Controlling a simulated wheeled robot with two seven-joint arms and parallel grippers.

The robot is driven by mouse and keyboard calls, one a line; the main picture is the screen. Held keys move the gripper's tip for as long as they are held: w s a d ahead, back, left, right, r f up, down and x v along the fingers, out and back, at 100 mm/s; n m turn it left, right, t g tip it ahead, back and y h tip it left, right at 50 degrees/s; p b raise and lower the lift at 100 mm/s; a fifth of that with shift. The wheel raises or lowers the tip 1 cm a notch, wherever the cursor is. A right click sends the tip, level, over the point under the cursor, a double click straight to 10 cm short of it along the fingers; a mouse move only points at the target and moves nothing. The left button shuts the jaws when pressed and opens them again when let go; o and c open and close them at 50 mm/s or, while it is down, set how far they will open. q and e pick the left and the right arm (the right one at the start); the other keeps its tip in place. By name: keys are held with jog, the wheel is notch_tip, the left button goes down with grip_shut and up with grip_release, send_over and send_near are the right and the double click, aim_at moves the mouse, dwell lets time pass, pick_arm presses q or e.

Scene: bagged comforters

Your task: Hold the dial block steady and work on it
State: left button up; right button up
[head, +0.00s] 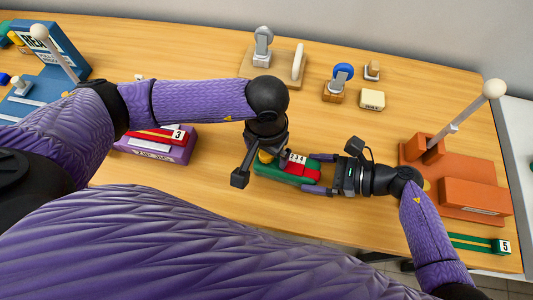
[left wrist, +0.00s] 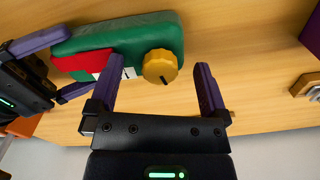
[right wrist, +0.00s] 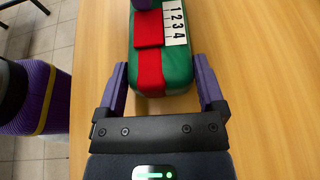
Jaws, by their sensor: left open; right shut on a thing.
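The dial block (head: 287,172) is a green block with a red band, lying on the wooden table. A white strip (right wrist: 175,22) on it carries the numbers 1 to 4. Its round yellow knob (left wrist: 160,67) has a short dark mark and sits at the end away from my right gripper. My right gripper (head: 310,173) is shut on the red-banded end of the block, one finger on each side. My left gripper (left wrist: 157,75) is open with its fingers apart, one on each side of the knob with gaps between. My left arm partly hides the knob in the head view.
A purple block (head: 155,148) with a red top and a 3 lies left, under my left arm. An orange stand (head: 460,180) with a white-ball rod is right, near a green piece (head: 475,243) marked 5. Small items (head: 342,78) stand behind. Table is clear around the block.

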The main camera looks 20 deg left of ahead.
pick_arm(q)
jog(key=shift+c, duration=0.3)
jog(key=shift+r, duration=3.05)
pick_arm(e)
jog(key=o, duration=0.9)
jog(key=shift+o, duration=0.2)
